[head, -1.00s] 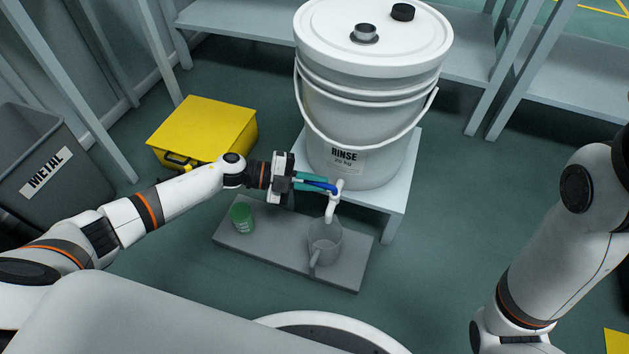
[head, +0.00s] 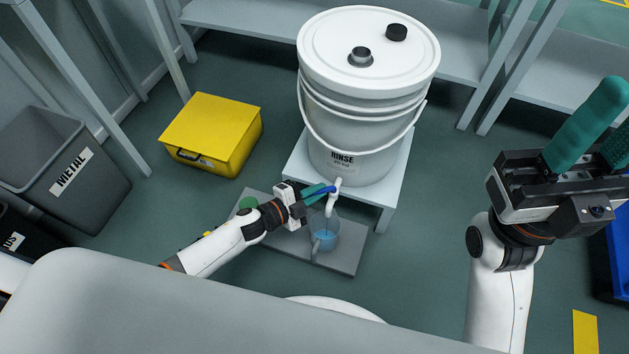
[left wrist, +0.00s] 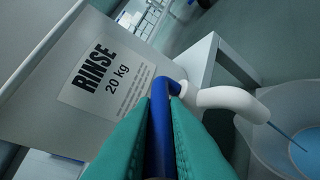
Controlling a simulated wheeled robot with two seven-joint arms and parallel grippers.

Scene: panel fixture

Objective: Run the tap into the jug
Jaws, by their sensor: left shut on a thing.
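The white tap (head: 331,203) sticks out low on the front of the white RINSE bucket (head: 318,118). Its blue lever (left wrist: 158,125) is between the teal fingers of my left gripper (head: 322,191), which is shut on it. In the left wrist view, a thin stream runs from the white spout (left wrist: 230,98) into the clear jug (left wrist: 258,150). In the head view the jug (head: 325,245) stands upright under the tap with blue liquid in it. My right gripper (head: 612,118) is raised at the right, empty, its teal fingers apart and partly cut off.
The bucket stands on a low grey stand (head: 396,178). A yellow box (head: 212,130) and METAL bin (head: 85,195) are at the left. Floor right of the stand is clear.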

